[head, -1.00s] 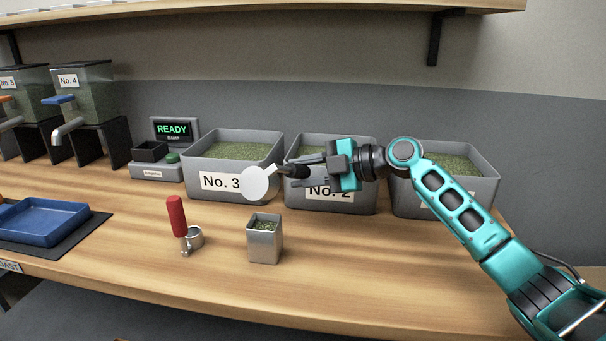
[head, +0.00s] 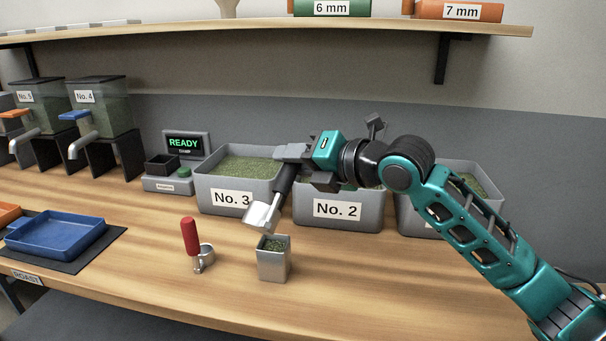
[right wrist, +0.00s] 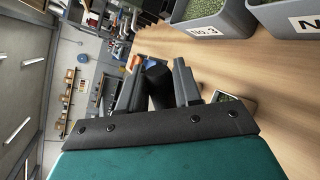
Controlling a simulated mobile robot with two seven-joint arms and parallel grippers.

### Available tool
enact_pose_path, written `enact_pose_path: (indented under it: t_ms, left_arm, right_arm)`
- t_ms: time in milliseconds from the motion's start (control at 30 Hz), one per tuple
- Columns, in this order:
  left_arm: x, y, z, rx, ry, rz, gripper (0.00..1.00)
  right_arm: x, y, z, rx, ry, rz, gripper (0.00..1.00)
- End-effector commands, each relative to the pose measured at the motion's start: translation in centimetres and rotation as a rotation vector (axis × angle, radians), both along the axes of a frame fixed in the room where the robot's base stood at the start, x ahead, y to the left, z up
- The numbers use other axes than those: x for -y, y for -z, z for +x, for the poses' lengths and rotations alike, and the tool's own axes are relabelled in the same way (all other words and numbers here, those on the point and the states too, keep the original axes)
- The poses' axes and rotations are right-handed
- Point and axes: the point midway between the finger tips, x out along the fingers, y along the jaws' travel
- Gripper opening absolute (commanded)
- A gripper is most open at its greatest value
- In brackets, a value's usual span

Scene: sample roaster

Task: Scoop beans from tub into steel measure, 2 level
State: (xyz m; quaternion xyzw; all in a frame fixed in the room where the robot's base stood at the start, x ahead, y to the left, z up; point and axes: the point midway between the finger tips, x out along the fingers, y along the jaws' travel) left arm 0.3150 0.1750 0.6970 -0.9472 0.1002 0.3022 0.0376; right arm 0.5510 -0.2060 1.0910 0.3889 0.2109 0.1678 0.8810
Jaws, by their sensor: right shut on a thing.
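My right gripper (head: 290,160) is shut on the dark handle (head: 284,181) of a steel scoop (head: 262,214). The scoop tilts down to the left, just above and left of the steel measure (head: 273,264); I cannot tell whether beans are in it. The square steel measure stands upright on the counter with green beans in it. In the right wrist view the black handle (right wrist: 158,86) sits between the fingers, and part of the measure (right wrist: 247,103) shows behind them. Tubs No. 3 (head: 232,198) and No. 2 (head: 337,210) hold green beans; my arm partly covers No. 2. My left gripper is out of view.
A third bean tub (head: 410,220) stands at right, its label hidden by my arm. A blue tray (head: 57,236) and a scale reading READY (head: 186,145) are farther left.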

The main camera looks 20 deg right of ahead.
Motion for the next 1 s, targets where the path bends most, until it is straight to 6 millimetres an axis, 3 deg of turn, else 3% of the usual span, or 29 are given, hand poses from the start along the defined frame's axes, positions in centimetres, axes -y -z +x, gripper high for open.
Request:
enact_pose_path:
  t_ms: [33,100,300,600,1000]
  left_arm:
    - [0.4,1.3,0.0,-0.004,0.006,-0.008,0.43]
    - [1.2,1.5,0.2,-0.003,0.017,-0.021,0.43]
    - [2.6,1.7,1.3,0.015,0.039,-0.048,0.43]
    - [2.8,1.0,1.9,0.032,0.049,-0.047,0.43]
    - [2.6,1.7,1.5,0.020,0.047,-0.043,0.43]
  right_arm:
    - [-0.7,0.3,-0.5,0.048,-0.004,-0.043,0.00]
    - [-1.3,-0.1,-1.1,0.107,-0.004,-0.113,0.00]
    - [-3.2,-1.3,-2.6,0.265,0.000,-0.303,0.00]
    - [-5.7,-0.8,-4.8,0.497,0.000,-0.592,0.00]
    - [-6.7,-0.6,-5.6,0.588,0.002,-0.701,0.00]
